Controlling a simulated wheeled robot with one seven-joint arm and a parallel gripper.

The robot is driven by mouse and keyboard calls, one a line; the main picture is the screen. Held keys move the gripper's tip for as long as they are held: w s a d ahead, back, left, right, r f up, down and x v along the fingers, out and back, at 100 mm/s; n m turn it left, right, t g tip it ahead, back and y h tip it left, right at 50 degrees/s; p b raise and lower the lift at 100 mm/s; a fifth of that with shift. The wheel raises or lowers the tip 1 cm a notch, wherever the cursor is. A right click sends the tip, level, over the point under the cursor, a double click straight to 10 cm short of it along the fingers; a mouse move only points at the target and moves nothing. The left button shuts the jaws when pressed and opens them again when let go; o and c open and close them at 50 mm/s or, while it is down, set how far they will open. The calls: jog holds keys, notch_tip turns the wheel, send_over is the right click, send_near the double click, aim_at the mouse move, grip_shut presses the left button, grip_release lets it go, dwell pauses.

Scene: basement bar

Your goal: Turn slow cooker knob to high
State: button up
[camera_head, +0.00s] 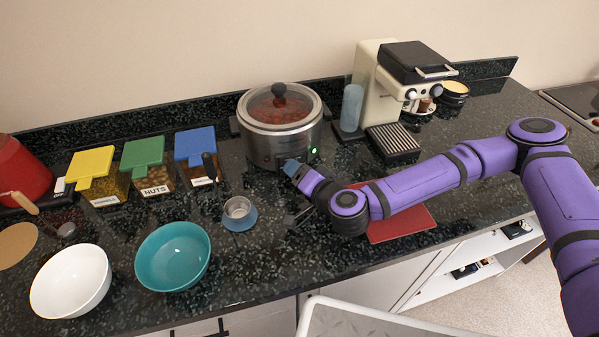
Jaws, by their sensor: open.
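The slow cooker (261,148) stands at the back of the counter, with a metal body, a glass lid with a dark handle, and reddish food inside. A small green light (314,150) glows on its front right.
Boxes with yellow, green and blue lids (195,143) stand left of the cooker. A coffee machine (383,85) stands right. A red mat (402,221) lies under my arm.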

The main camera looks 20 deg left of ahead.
jog(key=shift+w+a, duration=0.15)
jog(key=shift+a, duration=0.05)
jog(key=c, duration=0.9)
jog(key=shift+f+m, duration=0.1)
jog(key=shift+m, duration=0.3)
jog(key=o, duration=0.9)
jog(key=shift+d, duration=0.1)
